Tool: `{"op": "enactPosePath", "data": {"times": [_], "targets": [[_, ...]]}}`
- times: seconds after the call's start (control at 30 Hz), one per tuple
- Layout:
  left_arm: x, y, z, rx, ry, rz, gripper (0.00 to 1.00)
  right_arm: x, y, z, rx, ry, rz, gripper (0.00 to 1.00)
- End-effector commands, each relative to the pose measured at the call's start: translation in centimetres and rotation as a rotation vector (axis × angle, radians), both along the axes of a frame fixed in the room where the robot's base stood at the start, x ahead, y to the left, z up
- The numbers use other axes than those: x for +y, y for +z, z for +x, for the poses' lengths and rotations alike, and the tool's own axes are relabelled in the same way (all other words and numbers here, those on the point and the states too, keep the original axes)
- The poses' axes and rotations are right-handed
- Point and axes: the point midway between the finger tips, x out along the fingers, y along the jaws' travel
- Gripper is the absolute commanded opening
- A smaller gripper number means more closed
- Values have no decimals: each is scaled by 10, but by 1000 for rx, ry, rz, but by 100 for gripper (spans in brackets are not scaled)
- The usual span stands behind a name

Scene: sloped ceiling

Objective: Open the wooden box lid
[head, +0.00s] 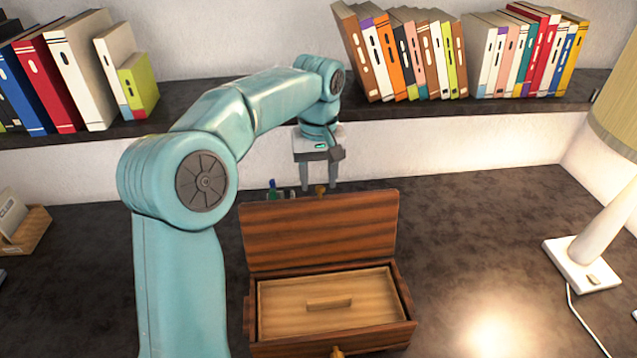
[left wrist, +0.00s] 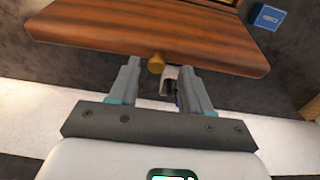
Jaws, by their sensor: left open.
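The wooden box (head: 410,310) stands on the dark desk. Its striped lid (head: 320,232) is raised and stands tilted up at the back of the box, showing its inner face. Inside lies a lighter wooden panel (head: 290,305) with a small bar handle (head: 329,304). My left gripper (head: 319,186) is behind the lid's top edge, pointing down, with its fingers apart. In the left wrist view the lid (left wrist: 140,25) carries a small brass-coloured knob (left wrist: 156,63), which appears between the open fingers (left wrist: 160,75), not visibly gripped. My right gripper is not in view.
A lamp (head: 577,262) with a cord stands at the right. Books (head: 405,55) line the shelf (head: 430,108) behind. Small blue and green items (head: 273,189) are partly hidden behind the lid. A small wooden tray (head: 30,232) is at the far left.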

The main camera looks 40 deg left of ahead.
Motion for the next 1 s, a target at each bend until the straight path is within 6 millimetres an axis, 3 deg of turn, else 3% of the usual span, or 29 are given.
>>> {"op": "enactPosePath", "data": {"times": [0.17,0.43,0.57,0.6,0.77,1.0], "targets": [[0,-13,1,1,-1,-1,48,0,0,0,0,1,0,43],[1,-14,2,0,-1,0,48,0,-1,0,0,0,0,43],[1,-14,1,0,-1,0,6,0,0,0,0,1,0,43],[1,-14,1,1,-1,0,0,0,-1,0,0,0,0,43],[-1,-15,1,-3,-2,3,0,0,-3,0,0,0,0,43],[-23,-14,-15,-71,-7,85,0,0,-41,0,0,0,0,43]]}}
